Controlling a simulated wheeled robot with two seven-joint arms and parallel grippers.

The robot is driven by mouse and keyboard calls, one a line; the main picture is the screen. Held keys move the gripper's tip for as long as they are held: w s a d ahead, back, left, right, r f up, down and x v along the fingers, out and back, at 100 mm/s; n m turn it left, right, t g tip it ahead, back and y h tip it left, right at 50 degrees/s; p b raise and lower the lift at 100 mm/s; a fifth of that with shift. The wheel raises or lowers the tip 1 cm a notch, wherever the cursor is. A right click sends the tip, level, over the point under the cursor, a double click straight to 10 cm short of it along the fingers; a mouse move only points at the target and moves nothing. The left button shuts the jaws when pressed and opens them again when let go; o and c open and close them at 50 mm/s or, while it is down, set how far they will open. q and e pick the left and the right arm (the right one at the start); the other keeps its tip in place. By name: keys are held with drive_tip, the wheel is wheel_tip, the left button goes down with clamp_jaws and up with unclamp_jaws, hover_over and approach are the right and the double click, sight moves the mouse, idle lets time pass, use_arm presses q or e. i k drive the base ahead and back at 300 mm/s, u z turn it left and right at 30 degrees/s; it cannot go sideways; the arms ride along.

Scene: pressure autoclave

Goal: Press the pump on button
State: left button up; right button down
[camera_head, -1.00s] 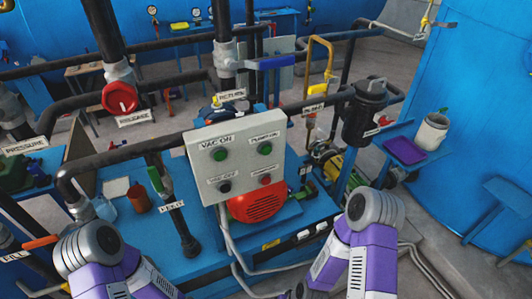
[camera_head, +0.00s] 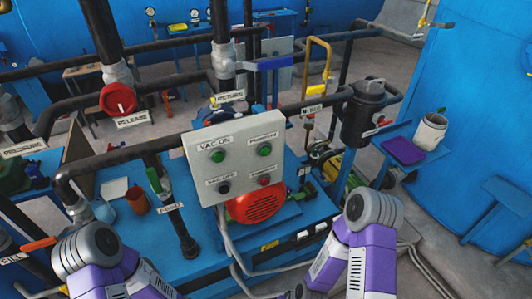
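A light grey control panel (camera_head: 238,171) faces me in the middle of the view. The pump on button (camera_head: 264,149) is the green one at its upper right, under a label that appears to read PUMP ON. A second green button (camera_head: 218,156) under VAC ON is at its upper left. A black button (camera_head: 223,188) is at the lower left and a red button (camera_head: 265,180) at the lower right. My purple and grey arms show at the lower left and lower centre right. Neither gripper's fingers can be seen, and nothing of mine touches the panel.
A red motor (camera_head: 258,204) sits just below the panel on a blue bench (camera_head: 200,271). Black pipes (camera_head: 120,158) run around the panel, with a red release valve (camera_head: 118,98) at the left. A black canister (camera_head: 362,115) stands to the right.

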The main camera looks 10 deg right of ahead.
sight(265, 151)
drive_tip(key=u, duration=1.7)
drive_tip(key=k, duration=0.55)
drive_tip(key=z, duration=1.3)
drive_tip(key=i, duration=0.5)
drive_tip(key=u, duration=0.05)
